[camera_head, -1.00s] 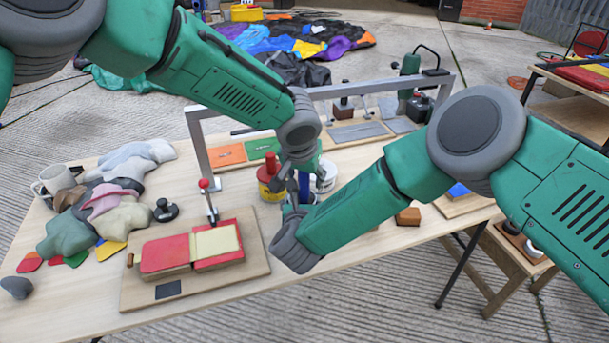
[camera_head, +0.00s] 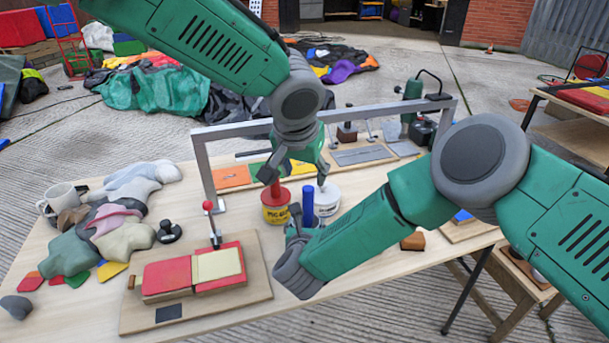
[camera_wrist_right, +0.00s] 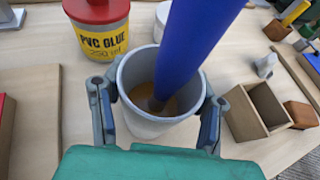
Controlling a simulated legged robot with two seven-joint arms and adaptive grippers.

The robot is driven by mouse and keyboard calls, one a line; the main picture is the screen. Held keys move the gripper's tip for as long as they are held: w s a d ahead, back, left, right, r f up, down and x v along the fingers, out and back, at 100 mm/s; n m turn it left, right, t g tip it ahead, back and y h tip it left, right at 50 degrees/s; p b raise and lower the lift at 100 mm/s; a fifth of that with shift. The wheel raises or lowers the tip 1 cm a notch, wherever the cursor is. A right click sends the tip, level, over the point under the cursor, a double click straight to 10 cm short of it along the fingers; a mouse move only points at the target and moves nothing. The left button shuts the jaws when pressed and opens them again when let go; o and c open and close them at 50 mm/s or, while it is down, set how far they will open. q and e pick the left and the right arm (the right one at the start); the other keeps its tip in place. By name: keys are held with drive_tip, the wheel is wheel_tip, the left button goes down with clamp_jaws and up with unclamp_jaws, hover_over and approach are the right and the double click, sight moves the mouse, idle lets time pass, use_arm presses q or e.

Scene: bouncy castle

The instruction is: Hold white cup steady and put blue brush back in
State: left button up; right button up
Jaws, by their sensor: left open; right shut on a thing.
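The white cup (camera_wrist_right: 160,120) sits between the two fingers of my right gripper (camera_wrist_right: 157,112) in the right wrist view, and the gripper is shut on it. The blue brush (camera_wrist_right: 197,45) stands in the cup, its thick blue handle rising out of the opening and its brown lower part inside. In the head view the brush (camera_head: 307,203) stands upright above my right gripper (camera_head: 297,228), which mostly hides the cup. My left gripper (camera_head: 296,178) is open and empty, above the brush and apart from it.
A red-lidded PVC glue tin (camera_head: 275,208) and a white tub (camera_head: 325,197) stand just behind the cup. A metal frame (camera_head: 205,165) spans the table behind. A board with red pads (camera_head: 165,277) lies at front left. An open wooden box (camera_wrist_right: 257,110) stands to the right.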

idle(0.3)
drive_tip(key=o, duration=1.3)
drive_tip(key=shift+o, duration=0.2)
